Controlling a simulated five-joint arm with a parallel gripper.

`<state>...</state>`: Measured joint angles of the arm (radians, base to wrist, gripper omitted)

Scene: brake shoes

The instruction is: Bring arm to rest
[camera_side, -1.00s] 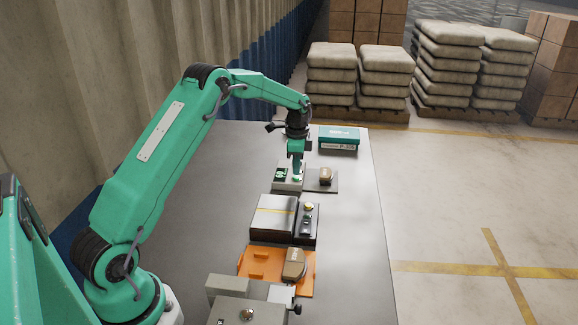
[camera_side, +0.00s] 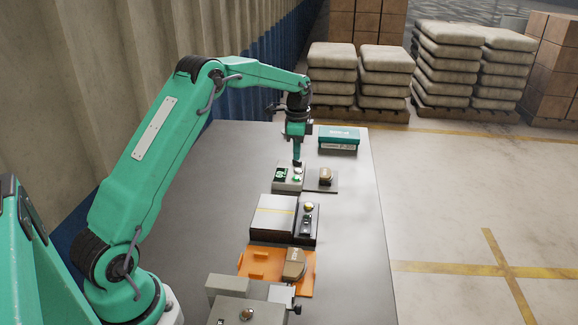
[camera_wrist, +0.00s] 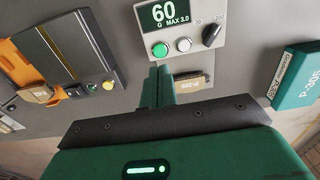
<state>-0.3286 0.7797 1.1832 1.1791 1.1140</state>
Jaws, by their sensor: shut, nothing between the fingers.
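My gripper (camera_side: 297,162) points straight down above the grey control box (camera_side: 287,184), its fingertips a little over the box's buttons. In the wrist view, the two fingers of my gripper (camera_wrist: 162,72) are shut together with nothing between them. Below the display are a green button (camera_wrist: 160,49), a white button (camera_wrist: 184,45) and a dark knob (camera_wrist: 212,33).
A brake shoe (camera_side: 326,174) sits on a dark plate right of the control box. A teal box (camera_side: 339,135) stands behind. Nearer are a grey block with a yellow stripe (camera_side: 272,218) and an orange fixture (camera_side: 258,262) holding another shoe (camera_side: 294,263). The table's left side is clear.

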